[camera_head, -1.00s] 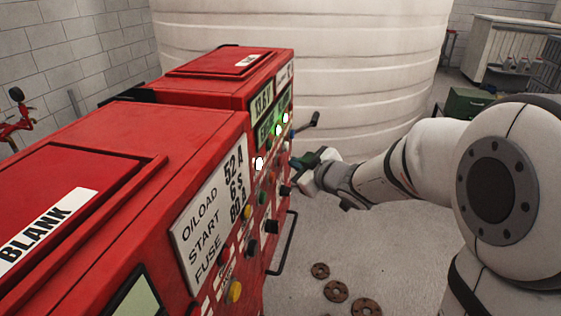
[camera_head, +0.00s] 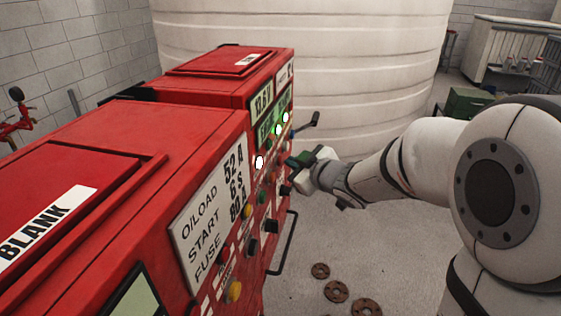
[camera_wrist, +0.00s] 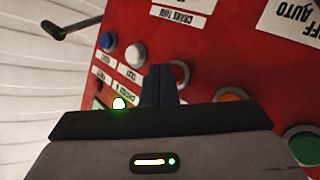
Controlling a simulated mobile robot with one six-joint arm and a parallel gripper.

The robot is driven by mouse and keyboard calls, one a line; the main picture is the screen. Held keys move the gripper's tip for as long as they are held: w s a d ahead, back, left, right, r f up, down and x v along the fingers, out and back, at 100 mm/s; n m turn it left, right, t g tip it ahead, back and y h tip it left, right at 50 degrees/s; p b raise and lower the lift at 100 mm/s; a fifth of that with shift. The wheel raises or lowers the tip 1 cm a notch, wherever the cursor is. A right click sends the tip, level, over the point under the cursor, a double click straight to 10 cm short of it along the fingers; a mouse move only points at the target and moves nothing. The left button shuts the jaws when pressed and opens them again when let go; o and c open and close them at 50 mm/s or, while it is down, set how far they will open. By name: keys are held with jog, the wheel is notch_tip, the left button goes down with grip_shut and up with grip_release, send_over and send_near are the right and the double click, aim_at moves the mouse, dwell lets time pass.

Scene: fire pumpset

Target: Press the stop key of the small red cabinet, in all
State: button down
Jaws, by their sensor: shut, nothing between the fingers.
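The small red cabinet (camera_head: 213,84) stands behind a larger red cabinet in the head view. Its front panel carries lit lamps and a column of keys. My gripper (camera_head: 292,161) is shut and empty in front of this panel. In the wrist view, my shut fingers (camera_wrist: 161,84) point at the red panel (camera_wrist: 215,50). A blue key (camera_wrist: 107,41) and a white key (camera_wrist: 135,54) are left of the fingertips. An orange-red key (camera_wrist: 230,94) and a green key (camera_wrist: 303,144) are farther right. I cannot read a stop label or tell whether the fingers touch anything.
The larger red cabinet (camera_head: 120,125) fills the left foreground. A dark crank-like handle (camera_head: 309,125) sticks out beyond my gripper, and a black bar handle (camera_head: 284,245) sticks out below. A white ribbed tank (camera_head: 370,70) stands behind. Rusty rings (camera_head: 336,291) lie on the floor.

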jog(key=shift+a, duration=0.4)
dwell(0.6)
jog(key=shift+d, duration=0.1)
jog(key=shift+s+d, duration=0.1)
jog(key=shift+d, duration=0.65)
jog(key=shift+s+d+p, duration=0.25)
jog(key=shift+d+p, duration=0.35)
jog(key=shift+d, duration=0.65)
jog(key=shift+s+d+p, duration=0.25)
jog(key=shift+d+p, duration=0.3)
jog(key=shift+d, duration=0.65)
